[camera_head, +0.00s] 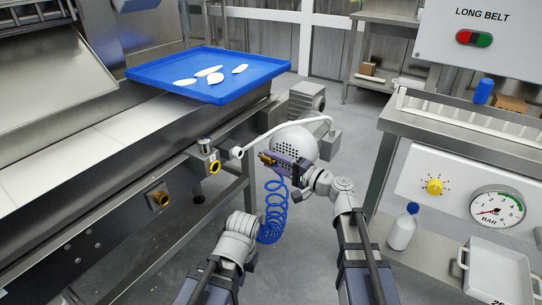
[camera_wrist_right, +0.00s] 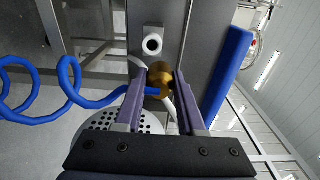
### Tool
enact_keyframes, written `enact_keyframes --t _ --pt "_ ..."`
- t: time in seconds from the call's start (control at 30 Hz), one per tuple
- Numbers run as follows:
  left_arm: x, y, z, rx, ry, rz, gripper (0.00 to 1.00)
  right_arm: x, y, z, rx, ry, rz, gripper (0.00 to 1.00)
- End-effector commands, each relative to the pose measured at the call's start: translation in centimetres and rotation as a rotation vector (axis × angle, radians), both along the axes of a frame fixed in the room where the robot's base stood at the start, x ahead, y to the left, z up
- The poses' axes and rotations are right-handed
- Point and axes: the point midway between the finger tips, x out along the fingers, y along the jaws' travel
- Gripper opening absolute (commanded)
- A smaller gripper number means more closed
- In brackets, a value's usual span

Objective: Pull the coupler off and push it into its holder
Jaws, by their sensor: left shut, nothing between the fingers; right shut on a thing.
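The brass coupler (camera_head: 266,158) is held at the end of my right gripper (camera_head: 277,160). In the right wrist view the brass coupler (camera_wrist_right: 160,75) sits between the two purple-grey fingers of the right gripper (camera_wrist_right: 162,82), which are shut on it. A coiled blue hose (camera_head: 273,210) runs from it. A white stub with a round opening (camera_wrist_right: 152,45) lies just beyond the coupler, with a visible gap. A white pipe end (camera_head: 237,152) is left of the coupler. A yellow-ringed socket (camera_head: 214,167) is farther left. My left gripper (camera_head: 238,238) is low, clear of the coupler; its fingertips are hard to make out.
A second yellow-ringed socket (camera_head: 161,199) is on the conveyor frame. A blue tray (camera_head: 150,74) with white pieces sits above. A perforated metal housing (camera_head: 296,140) is behind the right gripper. A bench with a gauge (camera_head: 497,208) and bottle (camera_head: 402,230) stands right.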

Motion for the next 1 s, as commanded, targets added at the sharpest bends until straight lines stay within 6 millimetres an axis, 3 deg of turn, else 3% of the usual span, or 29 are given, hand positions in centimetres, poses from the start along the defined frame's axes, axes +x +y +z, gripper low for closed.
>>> enact_keyframes --t 0.03,0.17,0.67,1.0 --pt "0.0 0.0 -1.1 0.0 0.0 0.001 0.0 -0.3 -0.2 -1.1 0.0 0.0 0.015 0.0" --pt "0.0 0.0 -1.6 0.0 -0.001 0.002 0.0 -1.0 -0.2 -1.6 0.0 0.0 0.048 0.0" --pt "0.0 0.0 -1.6 0.0 0.0 0.002 0.0 -1.1 -0.2 -1.6 0.001 0.001 0.058 0.0" --pt "0.0 0.0 -1.6 0.0 0.0 0.002 0.0 -0.2 1.0 -1.6 0.001 0.001 0.059 0.0"
